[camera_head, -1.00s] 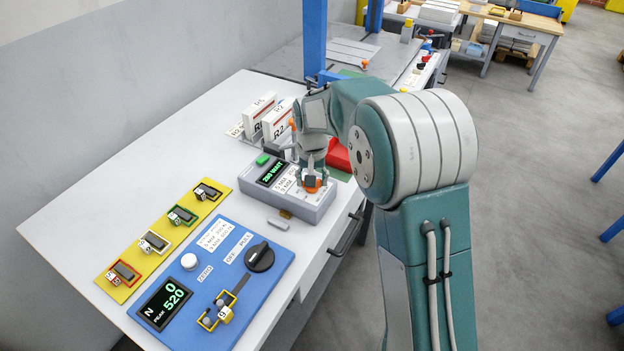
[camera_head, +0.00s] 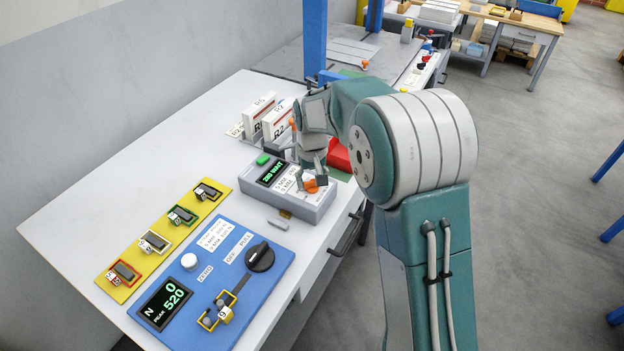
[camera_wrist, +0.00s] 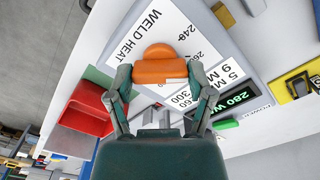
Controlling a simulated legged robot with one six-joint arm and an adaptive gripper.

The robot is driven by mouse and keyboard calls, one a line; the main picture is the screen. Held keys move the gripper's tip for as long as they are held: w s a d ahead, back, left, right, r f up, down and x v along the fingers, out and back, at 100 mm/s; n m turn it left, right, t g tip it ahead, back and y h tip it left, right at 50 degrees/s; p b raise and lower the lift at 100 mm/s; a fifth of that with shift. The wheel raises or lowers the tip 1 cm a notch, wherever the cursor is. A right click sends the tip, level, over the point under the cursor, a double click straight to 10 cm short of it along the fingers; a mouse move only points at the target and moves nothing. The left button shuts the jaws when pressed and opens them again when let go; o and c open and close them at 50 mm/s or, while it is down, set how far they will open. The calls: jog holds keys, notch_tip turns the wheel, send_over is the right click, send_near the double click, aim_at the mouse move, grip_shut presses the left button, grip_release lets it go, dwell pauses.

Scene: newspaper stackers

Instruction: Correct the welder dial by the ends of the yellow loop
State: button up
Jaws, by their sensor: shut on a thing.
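The welder (camera_head: 318,211) is a grey box with a green-lit display (camera_head: 271,173) and a white label. In the wrist view the display (camera_wrist: 238,98) reads about 280 W, beside a "WELD HEAT" scale (camera_wrist: 160,32). The welder's orange dial (camera_head: 313,185) sits on its top, and in the wrist view the dial (camera_wrist: 160,66) is between the fingertips. My gripper (camera_wrist: 160,82) is shut on it from above. The yellow loop (camera_head: 209,318) is on the blue pull tester (camera_head: 278,279), by a white tag; its ends are too small to read.
The tester's screen (camera_head: 165,304) shows 0 and peak 520; a black knob (camera_head: 260,257) stands beside it. A yellow board (camera_head: 137,248) holds several tagged loops. White binders (camera_head: 277,122) stand behind the welder, and a red bin (camera_head: 339,156) is beside it. The left tabletop is clear.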

jog(key=o, duration=1.1)
jog(key=shift+f, duration=0.2)
jog(key=shift+a+r, duration=0.1)
notch_tip(320, 180, up, 12)
jog(key=shift+w, duration=0.1)
